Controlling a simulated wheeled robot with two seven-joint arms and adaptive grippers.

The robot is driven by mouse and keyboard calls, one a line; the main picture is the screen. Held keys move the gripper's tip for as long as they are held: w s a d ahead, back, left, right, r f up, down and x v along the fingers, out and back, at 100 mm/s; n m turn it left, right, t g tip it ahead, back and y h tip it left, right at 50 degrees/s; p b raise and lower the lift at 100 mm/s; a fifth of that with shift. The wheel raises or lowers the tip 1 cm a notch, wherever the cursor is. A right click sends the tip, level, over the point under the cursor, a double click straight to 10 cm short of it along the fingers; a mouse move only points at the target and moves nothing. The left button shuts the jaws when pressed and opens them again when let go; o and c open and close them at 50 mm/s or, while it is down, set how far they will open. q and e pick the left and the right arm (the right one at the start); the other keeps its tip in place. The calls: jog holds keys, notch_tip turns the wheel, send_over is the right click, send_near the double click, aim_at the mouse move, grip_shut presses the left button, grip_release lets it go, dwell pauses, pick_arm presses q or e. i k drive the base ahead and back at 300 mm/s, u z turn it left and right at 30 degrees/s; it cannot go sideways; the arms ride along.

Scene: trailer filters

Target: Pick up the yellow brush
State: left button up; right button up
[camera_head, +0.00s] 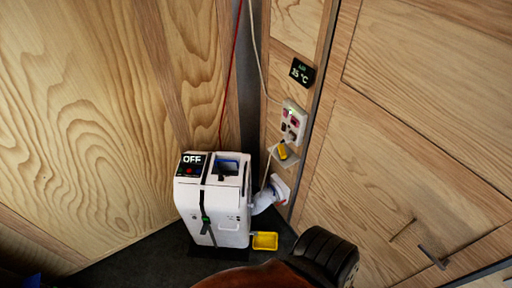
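A small yellow object (283,150), which looks like the yellow brush, rests on a small pale ledge (287,160) on the wood wall, just below a white socket panel. It is too small to make out its bristles. Neither of my grippers shows in the head view, so nothing is seen near or touching the yellow object.
A white machine (228,226) with an "OFF" display stands in the corner. A white hose (262,201) joins its right side. A yellow tray (265,240) lies on the dark floor. A red cord and a pale cable hang above.

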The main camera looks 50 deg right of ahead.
aim_at(283, 155)
jog(key=z, duration=0.05)
jog(key=i, duration=0.65)
jog(key=z, duration=1)
jog(key=i, duration=0.45)
jog(key=z, duration=0.55)
